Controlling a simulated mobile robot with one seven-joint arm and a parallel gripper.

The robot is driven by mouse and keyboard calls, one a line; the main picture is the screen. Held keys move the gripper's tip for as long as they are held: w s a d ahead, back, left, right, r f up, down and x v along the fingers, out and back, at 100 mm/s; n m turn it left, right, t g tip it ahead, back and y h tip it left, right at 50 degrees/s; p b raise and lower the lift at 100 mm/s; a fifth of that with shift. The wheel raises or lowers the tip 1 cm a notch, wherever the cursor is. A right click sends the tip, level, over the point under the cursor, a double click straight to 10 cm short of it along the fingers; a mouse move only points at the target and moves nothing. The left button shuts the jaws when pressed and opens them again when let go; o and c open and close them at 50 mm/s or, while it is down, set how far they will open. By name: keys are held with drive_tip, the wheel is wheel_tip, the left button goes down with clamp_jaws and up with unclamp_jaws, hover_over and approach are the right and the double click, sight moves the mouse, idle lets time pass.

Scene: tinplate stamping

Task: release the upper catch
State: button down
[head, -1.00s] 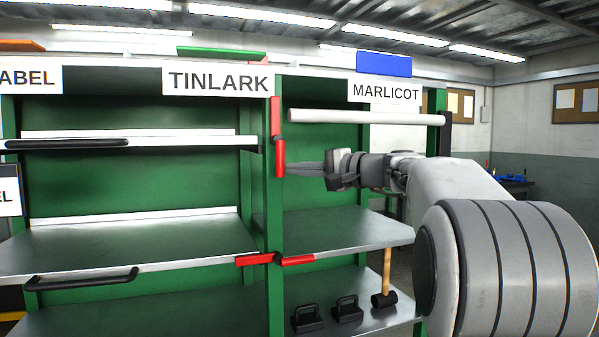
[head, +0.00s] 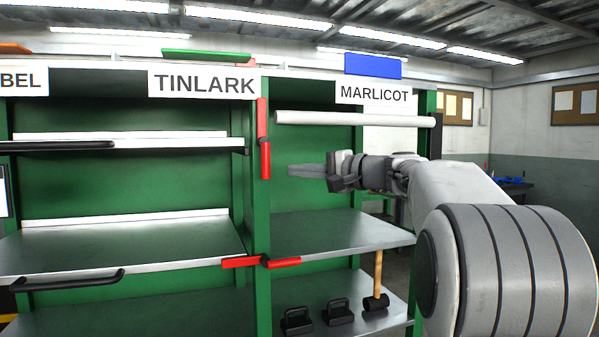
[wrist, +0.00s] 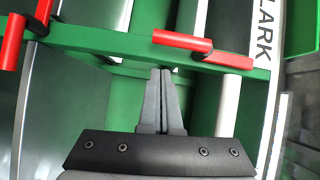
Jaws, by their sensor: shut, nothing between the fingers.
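The upper catch (head: 265,142) is a red two-part bar, set roughly upright on the green post between the two shelf bays. In the wrist view the upper catch (wrist: 182,40) lies across the green post, beyond and slightly right of the fingertips. My gripper (head: 290,170) is shut and empty, pointing left, just right of the catch's lower part with a visible gap. Its closed fingers (wrist: 161,72) show in the wrist view, apart from the catch. A lower red catch (head: 240,262) lies across the post at the level of the lower shelf.
A white roll (head: 350,118) spans the right bay above my gripper. A steel shelf (head: 330,232) lies below it. A mallet (head: 377,280) and black weights (head: 338,312) stand on the bottom shelf.

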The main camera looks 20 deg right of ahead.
drive_tip(key=v, duration=1)
drive_tip(key=shift+d+f, duration=0.2)
drive_tip(key=shift+f, duration=0.05)
